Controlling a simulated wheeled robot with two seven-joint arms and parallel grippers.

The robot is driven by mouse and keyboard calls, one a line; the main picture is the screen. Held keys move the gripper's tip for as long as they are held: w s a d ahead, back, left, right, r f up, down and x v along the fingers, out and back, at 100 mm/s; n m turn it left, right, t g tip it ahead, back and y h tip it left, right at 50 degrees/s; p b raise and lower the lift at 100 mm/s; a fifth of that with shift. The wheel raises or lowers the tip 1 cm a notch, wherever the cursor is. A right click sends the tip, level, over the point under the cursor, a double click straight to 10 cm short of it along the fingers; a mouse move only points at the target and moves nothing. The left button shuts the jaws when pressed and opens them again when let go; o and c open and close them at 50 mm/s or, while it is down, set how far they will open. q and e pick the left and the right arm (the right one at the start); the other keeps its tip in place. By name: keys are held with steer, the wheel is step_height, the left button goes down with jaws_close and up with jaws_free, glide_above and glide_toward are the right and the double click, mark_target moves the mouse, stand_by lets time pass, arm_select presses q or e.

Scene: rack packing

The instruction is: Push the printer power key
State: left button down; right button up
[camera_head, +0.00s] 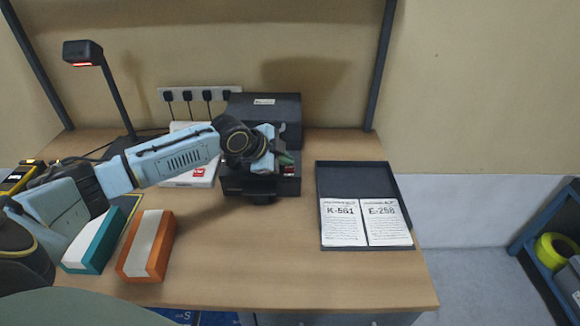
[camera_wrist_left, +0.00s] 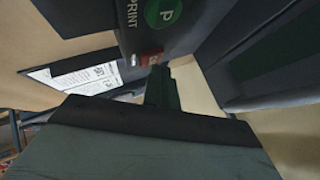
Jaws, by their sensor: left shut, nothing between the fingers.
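The black printer (camera_head: 265,108) stands at the back of the wooden desk. Its front is partly hidden by my left arm. My left gripper (camera_head: 287,159) is at the printer's front right, shut and empty. In the left wrist view the shut fingers (camera_wrist_left: 160,86) point at the printer face. A small red key (camera_wrist_left: 150,56) lies right at the fingertips, and I cannot tell whether they touch it. A green round mark with a P (camera_wrist_left: 164,12) and the word PRINT are beside it. A bit of red also shows below the gripper in the head view. My right gripper is not in view.
A black tray (camera_head: 364,179) with two printed sheets, K-561 and E-258, lies to the right. A teal-and-white block (camera_head: 92,242) and an orange-and-white block (camera_head: 147,246) lie at the front left. The front middle is clear.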

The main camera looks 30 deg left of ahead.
mark_target(285, 169)
arm_select(q)
steer(key=shift+f, duration=0.25)
stand_by(0.3)
steer(key=shift+r+p, duration=0.55)
steer(key=shift+p, duration=0.15)
step_height(285, 169, up, 6)
steer(key=p, duration=0.6)
